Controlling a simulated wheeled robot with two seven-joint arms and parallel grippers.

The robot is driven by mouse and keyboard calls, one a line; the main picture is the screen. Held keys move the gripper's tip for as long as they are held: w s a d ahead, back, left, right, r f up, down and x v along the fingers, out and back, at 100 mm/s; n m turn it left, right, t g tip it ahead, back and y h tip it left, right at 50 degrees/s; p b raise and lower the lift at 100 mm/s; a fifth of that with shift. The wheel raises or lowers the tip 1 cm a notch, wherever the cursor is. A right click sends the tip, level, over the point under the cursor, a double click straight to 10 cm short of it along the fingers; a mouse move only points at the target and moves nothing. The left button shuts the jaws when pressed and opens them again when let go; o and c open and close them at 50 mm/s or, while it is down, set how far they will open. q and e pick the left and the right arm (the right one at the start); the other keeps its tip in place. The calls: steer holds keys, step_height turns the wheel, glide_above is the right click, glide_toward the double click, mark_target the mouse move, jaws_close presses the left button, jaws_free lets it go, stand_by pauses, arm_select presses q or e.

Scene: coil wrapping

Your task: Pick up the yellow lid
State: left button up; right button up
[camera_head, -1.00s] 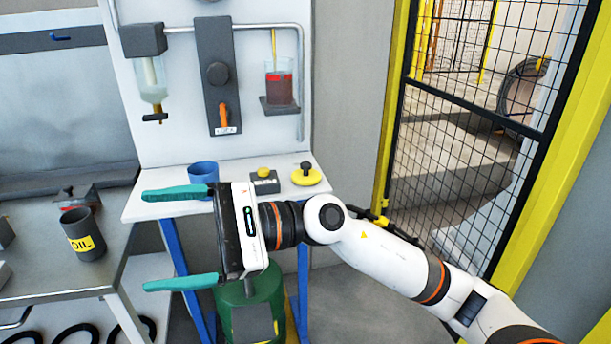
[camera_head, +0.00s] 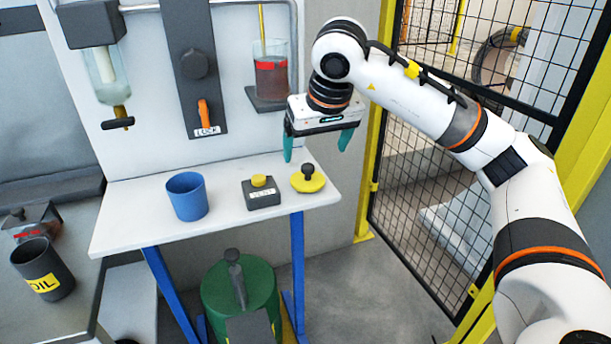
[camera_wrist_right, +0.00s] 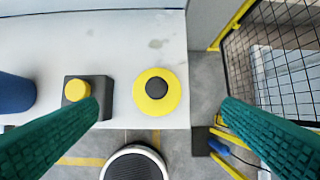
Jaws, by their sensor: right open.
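The yellow lid (camera_head: 308,181) with a dark round knob lies near the right end of the white table. My right gripper (camera_head: 317,158) is open and empty above the lid, pointing down, its teal fingers apart. In the right wrist view the lid (camera_wrist_right: 157,91) lies between the two fingers, a little above the line of their tips, with nothing touching it. My left gripper is not in view.
A grey box with a yellow button (camera_head: 261,192) stands just left of the lid, and a blue cup (camera_head: 187,196) further left. Behind is a panel with a beaker (camera_head: 271,72). A mesh fence (camera_head: 440,150) stands to the right. A green container (camera_head: 240,300) is below the table.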

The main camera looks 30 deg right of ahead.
mark_target(310, 171)
steer(key=x, duration=0.2)
steer(key=shift+w+f, duration=0.3)
steer(key=shift+f, duration=0.05)
steer(key=shift+w+f, duration=0.15)
steer(key=shift+f, duration=0.15)
steer(key=f, duration=0.4)
steer(key=shift+w+p, duration=0.3)
steer(key=shift+w+f, duration=0.2)
steer(key=shift+f, duration=0.15)
steer(key=shift+w+f, duration=0.1)
steer(key=shift+f, duration=0.05)
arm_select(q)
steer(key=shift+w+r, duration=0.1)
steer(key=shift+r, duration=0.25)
arm_select(e)
steer(key=c, duration=1.1)
